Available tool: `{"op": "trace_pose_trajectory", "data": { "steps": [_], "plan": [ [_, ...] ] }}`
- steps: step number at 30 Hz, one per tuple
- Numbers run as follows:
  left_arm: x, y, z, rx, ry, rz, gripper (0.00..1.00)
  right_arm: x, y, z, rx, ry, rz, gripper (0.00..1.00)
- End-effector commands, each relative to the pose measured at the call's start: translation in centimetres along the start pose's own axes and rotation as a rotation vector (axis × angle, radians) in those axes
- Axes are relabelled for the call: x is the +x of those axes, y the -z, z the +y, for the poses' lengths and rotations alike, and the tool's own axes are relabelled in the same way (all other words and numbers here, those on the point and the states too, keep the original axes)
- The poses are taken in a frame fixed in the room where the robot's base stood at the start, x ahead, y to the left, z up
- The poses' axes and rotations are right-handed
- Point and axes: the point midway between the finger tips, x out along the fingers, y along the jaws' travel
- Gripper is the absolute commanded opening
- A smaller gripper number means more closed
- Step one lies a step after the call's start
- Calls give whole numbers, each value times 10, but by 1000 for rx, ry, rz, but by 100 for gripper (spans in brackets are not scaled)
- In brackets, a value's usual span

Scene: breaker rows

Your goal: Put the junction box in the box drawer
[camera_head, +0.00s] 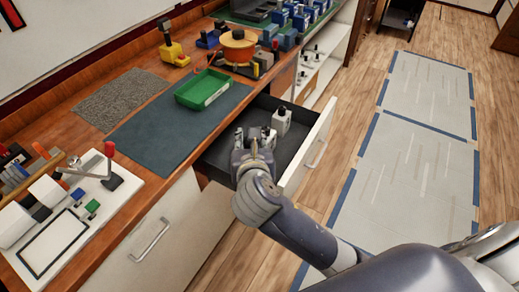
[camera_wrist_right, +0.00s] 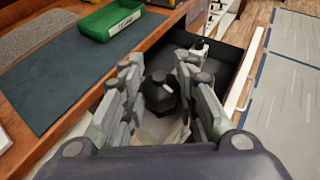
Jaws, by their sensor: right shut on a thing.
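My right gripper (camera_head: 254,143) is over the open box drawer (camera_head: 311,148), near its cabinet side. In the right wrist view its fingers (camera_wrist_right: 160,88) are closed around a dark thing with a round black top (camera_wrist_right: 160,94), which seems to be the junction box. The fingers hide much of it, and I cannot tell whether it touches the drawer floor. A white box with a black top (camera_head: 282,120) stands upright inside the drawer, beyond the gripper; it also shows in the right wrist view (camera_wrist_right: 198,49). My left gripper is not in view.
The wooden counter (camera_head: 143,211) runs along the left, with a green tray (camera_head: 202,89) on a dark mat (camera_head: 150,130). An orange pot-like thing (camera_head: 238,46) and several blue blocks stand farther back. A panel with a red-handled lever (camera_head: 109,150) is at lower left.

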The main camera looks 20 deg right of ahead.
Motion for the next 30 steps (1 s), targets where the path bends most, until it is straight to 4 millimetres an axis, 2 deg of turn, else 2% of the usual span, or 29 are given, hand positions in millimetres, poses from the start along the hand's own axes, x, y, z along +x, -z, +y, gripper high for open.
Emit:
{"op": "trace_pose_trajectory", "data": {
  "steps": [11, 15, 18, 24, 30],
  "plan": [
    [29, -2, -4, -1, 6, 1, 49, 99, 20, 19, -42, -102, -4, 0],
    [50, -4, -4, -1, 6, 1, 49, 143, 35, 18, -53, -128, -4, 0],
    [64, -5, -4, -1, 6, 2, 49, 166, 44, 16, -55, -140, -4, 0],
    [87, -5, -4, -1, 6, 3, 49, 199, 60, 11, -58, -152, -4, 0],
    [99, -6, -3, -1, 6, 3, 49, 217, 68, 8, -61, -158, -4, 0]
  ]
}}
